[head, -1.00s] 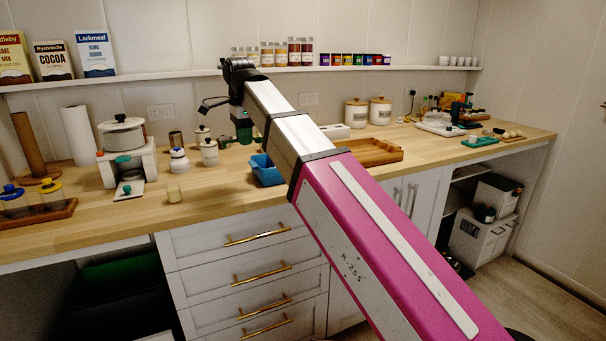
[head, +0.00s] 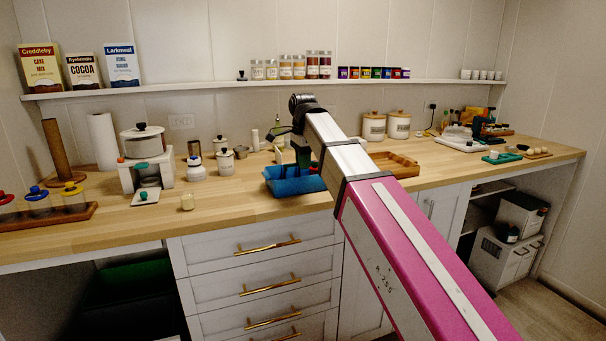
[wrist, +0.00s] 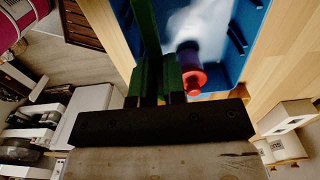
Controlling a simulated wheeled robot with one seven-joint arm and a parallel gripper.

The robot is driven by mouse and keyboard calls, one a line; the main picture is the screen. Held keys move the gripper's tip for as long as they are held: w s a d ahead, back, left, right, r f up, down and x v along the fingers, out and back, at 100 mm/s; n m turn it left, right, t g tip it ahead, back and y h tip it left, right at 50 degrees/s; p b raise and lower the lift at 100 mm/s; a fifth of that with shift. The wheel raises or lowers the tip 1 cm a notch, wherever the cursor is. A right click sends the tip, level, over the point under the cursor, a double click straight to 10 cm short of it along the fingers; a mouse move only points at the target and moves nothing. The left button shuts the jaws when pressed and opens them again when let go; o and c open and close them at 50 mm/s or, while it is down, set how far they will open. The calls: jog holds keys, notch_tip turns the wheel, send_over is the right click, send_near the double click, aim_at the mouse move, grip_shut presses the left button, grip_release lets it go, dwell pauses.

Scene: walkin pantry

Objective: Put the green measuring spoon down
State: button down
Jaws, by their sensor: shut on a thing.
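The green measuring spoon (wrist: 145,30) shows in the wrist view as a long dark green strip running up from my gripper (wrist: 156,82). My gripper is shut on it; its fingers are also dark green, so the exact contact is hard to make out. In the head view my gripper (head: 301,152) hangs at the back of the blue bin (head: 290,188), largely behind my arm. In the wrist view the strip passes along the left side of the bin (wrist: 258,15). The spoon's bowl is not visible.
A purple and red item (wrist: 192,72) lies in the bin beside my fingers, with a blurred whitish thing (wrist: 203,32) behind it. A wooden tray (head: 398,164) stands right of the bin. White canisters (head: 226,163) stand left. Bare counter (head: 235,200) lies front left.

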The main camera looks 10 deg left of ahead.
jog(key=shift+f, duration=1.95)
jog(key=shift+f, duration=0.6)
jog(key=c, duration=1.5)
grip_release()
jog(key=shift+o, duration=0.2)
notch_tip(320, 180, up, 13)
jog(key=shift+r, duration=0.1)
